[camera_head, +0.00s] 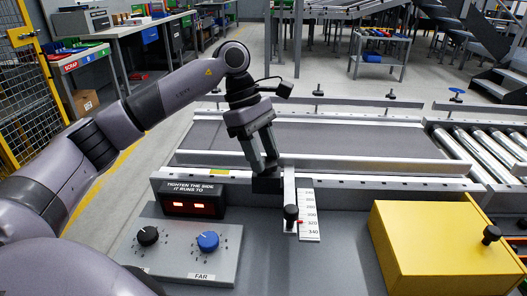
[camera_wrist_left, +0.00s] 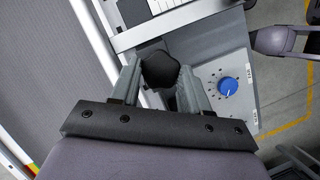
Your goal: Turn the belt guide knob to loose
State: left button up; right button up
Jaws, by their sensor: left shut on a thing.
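My left gripper (camera_head: 262,167) reaches down to the near rail of the belt conveyor. Its two fingers are shut on a black lobed knob, the belt guide knob (camera_wrist_left: 160,68), one finger on each side in the left wrist view. In the head view only a dark part of the knob (camera_head: 266,184) shows below the fingertips. No marking for loose or tight can be read on it. A white scale (camera_head: 309,215) with numbers stands just right of it, beside a slide with a black handle (camera_head: 291,213) and a red pointer. My right gripper is out of view.
A grey control panel (camera_head: 181,262) at the near left carries a black dial (camera_head: 147,236) and a blue dial (camera_head: 208,241). A display (camera_head: 192,203) with red lights stands behind it. A yellow box (camera_head: 445,250) stands at the right. Rollers (camera_head: 490,147) lie beyond.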

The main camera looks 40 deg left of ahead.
pick_arm(q)
jog(key=n, duration=0.1)
jog(key=n+t, duration=0.1)
jog(key=n, duration=0.1)
jog(key=n+t, duration=0.1)
jog(key=n, duration=0.1)
jog(key=shift+s, duration=0.25)
jog(key=n, duration=0.2)
jog(key=n+t+y, duration=0.1)
jog(key=n, duration=0.2)
jog(key=shift+s+d+t+y, duration=0.1)
jog(key=shift+d+t+y, duration=0.05)
jog(key=shift+t+y, duration=0.15)
jog(key=shift+n, duration=0.5)
jog(key=o, duration=1.1)
jog(key=shift+c, duration=0.2)
jog(key=shift+r, duration=0.1)
jog(key=p+v, duration=0.1)
jog(key=v, duration=0.6)
jog(key=shift+s+d+r, duration=0.1)
